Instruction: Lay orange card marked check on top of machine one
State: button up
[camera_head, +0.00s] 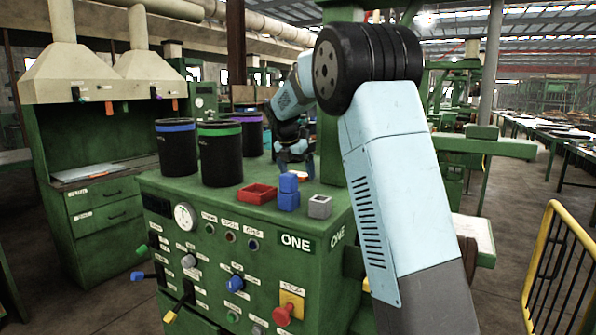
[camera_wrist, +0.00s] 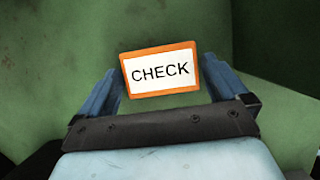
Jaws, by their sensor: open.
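The orange-bordered card marked CHECK (camera_wrist: 160,71) lies between my gripper's two fingers in the wrist view, slightly tilted in the picture, over a green surface. A gap shows on each side between card and fingers. My gripper (camera_wrist: 163,80) is open. In the head view my gripper (camera_head: 295,163) is low over the back of the top of machine one (camera_head: 240,205), a green cabinet labelled ONE. I cannot make out the card clearly there, since the gripper and arm crowd that spot.
On the machine top stand black canisters with a blue band (camera_head: 177,150), green band (camera_head: 220,158) and purple band (camera_head: 253,137). A red tray (camera_head: 257,194), blue blocks (camera_head: 288,195) and a grey hollow block (camera_head: 319,207) sit near the front. A yellow rail (camera_head: 548,250) is at right.

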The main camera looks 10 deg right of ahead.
jog(key=v, duration=1.1)
jog(key=s+d+r+m+y, duration=0.1)
jog(key=s+d+r+m, duration=0.15)
jog(key=s+m, duration=0.6)
jog(key=s+f+m, duration=0.4)
jog(key=s+m, duration=0.2)
jog(key=s, duration=0.5)
jog(key=s+d+f+m+t+y, duration=0.1)
jog(key=s+f+m, duration=0.4)
jog(key=s, duration=0.7)
jog(key=s+f+m+t+y, duration=0.1)
jog(key=s+f+m, duration=0.3)
jog(key=s+m, duration=0.3)
jog(key=s, duration=0.5)
jog(key=shift+s+f, duration=0.25)
jog(key=shift+f, duration=0.05)
jog(key=shift+d+m, duration=0.15)
jog(key=shift+m, duration=0.1)
